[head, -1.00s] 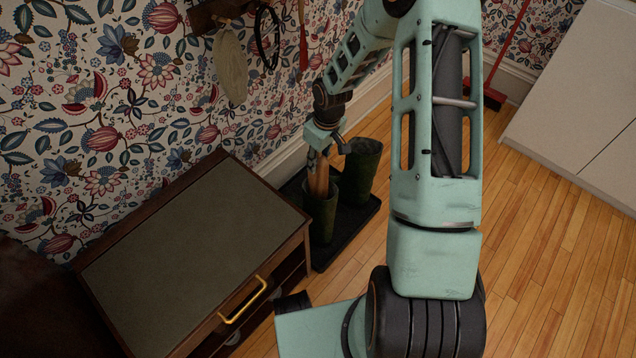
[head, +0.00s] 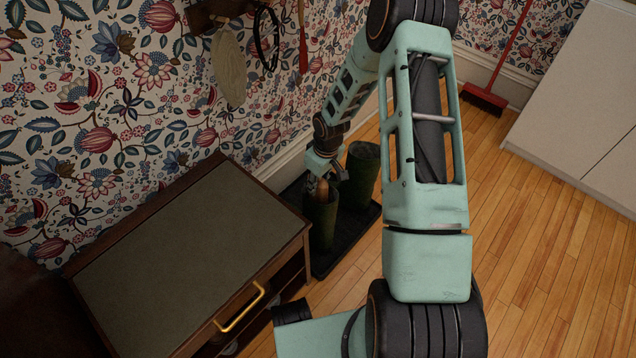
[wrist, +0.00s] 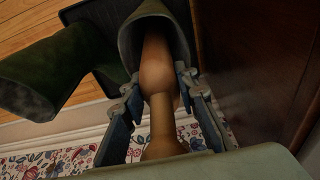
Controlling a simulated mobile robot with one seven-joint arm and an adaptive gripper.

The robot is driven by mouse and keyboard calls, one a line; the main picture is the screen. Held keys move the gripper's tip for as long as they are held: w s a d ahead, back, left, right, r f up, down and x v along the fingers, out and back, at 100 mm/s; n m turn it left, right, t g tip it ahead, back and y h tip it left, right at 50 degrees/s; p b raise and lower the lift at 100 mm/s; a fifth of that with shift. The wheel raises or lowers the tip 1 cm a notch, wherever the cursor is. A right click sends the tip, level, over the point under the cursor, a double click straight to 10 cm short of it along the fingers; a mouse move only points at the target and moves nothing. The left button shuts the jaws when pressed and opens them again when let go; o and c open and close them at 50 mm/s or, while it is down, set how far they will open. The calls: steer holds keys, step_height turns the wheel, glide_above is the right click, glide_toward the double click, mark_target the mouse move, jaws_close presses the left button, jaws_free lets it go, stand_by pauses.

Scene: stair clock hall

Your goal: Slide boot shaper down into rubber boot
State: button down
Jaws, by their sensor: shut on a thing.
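The wooden boot shaper (head: 322,190) stands upright in the mouth of the nearer green rubber boot (head: 321,222). In the wrist view the shaper (wrist: 157,72) runs into the boot's opening (wrist: 150,14), and its lower end is hidden inside. My gripper (head: 323,176) is just above the boot's rim, with its fingers on either side of the shaper. In the wrist view my gripper (wrist: 158,88) is shut on the shaper, close to the rim.
A second green boot (head: 362,172) stands beside it, on the same black tray (head: 333,262). A wooden cabinet (head: 190,262) with a brass handle is close on the left. The papered wall is behind. Open wood floor (head: 530,240) lies to the right.

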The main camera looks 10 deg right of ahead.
steer(key=shift+f+b, duration=0.4)
steer(key=shift+f, duration=0.2)
steer(key=c, duration=1.5)
jaws_free()
steer(key=r+p, duration=0.1)
steer(key=r, duration=0.3)
steer(key=s+r+p, duration=0.1)
steer(key=r+p, duration=0.1)
steer(key=r, duration=0.2)
steer(key=d+r+p, duration=0.1)
steer(key=r, duration=0.4)
steer(key=shift+s+r+p, duration=0.1)
steer(key=shift+s+p, duration=0.15)
steer(key=shift+p, duration=0.15)
